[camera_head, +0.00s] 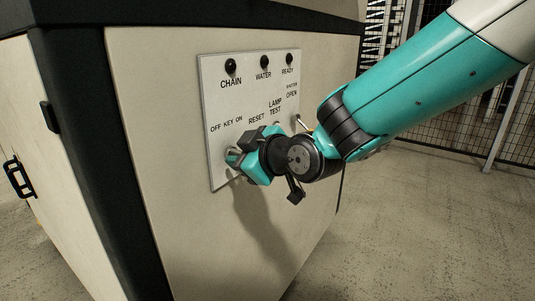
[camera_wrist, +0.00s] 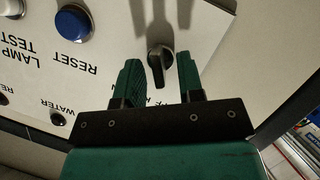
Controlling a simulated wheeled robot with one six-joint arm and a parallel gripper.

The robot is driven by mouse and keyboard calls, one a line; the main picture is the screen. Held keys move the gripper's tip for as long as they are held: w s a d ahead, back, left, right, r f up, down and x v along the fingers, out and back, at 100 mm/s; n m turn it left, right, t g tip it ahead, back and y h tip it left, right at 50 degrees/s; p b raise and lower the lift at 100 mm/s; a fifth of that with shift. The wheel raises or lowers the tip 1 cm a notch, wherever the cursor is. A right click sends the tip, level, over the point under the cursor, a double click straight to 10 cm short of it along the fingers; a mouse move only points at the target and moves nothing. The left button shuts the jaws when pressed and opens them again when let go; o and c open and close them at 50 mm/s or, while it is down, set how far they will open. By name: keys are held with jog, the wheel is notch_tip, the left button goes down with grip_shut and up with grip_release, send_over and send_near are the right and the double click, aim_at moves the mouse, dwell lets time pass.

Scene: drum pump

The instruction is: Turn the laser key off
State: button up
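The laser key (camera_wrist: 160,62) is a dark knob on the white control panel (camera_head: 213,88), under the "OFF KEY ON" label. In the wrist view it stands between the two green fingers of my gripper (camera_wrist: 158,82), with a gap on each side, so the gripper is open around it and not visibly touching. In the head view my gripper (camera_head: 234,160) reaches the panel's lower left part, and the key is hidden behind it. The key's exact setting is hard to read, as the label is upside down and partly covered in the wrist view.
A blue reset button (camera_wrist: 73,24) is beside the key, with a pale lamp test button (camera_wrist: 12,8) further left.

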jog(key=v, duration=1.6)
jog(key=shift+s+d+r, duration=0.15)
jog(key=shift+s+d, duration=0.05)
jog(key=s+d+f+m+g+h, duration=0.2)
jog(key=s+d+f+m+g, duration=0.15)
jog(key=s+g, duration=0.35)
jog(key=s+d+f+m+g+h, duration=0.25)
jog(key=s+f+m+g, duration=0.2)
jog(key=s, duration=0.35)
notch_tip(320, 180, up, 13)
jog(key=p, duration=1.3)
jog(key=shift+a+n, duration=0.4)
jog(key=shift+a, duration=0.05)
jog(key=shift+f, duration=0.15)
